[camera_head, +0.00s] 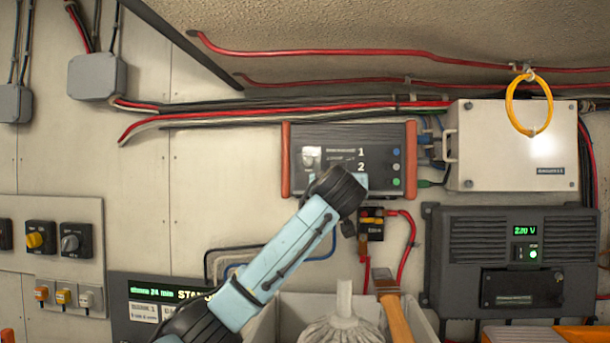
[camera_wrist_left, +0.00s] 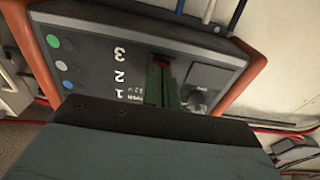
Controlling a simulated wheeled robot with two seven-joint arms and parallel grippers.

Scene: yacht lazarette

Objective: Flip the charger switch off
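A dark grey panel unit with orange-red side guards (camera_head: 385,135), seemingly the charger, hangs on the wall in the head view. Its face carries numbers, small round coloured buttons and a pale square plate with a knob (camera_head: 311,158). In the left wrist view the unit (camera_wrist_left: 100,52) appears turned over, with the knob (camera_wrist_left: 197,94) right of my fingers. My left gripper (camera_wrist_left: 161,72) has its greenish fingers close together, in front of the panel beside a small red part (camera_wrist_left: 160,64), perhaps the switch. I cannot tell if they touch. In the head view my wrist hides the fingers. My right gripper is out of view.
A dark unit reading 220 V (camera_head: 470,235) with a green-lit switch sits at the right. A white box (camera_head: 500,160) and a hanging yellow loop (camera_head: 511,105) are above it. A bin (camera_head: 290,315) holding a mop head (camera_head: 343,325) stands below. Red cables run along the wall.

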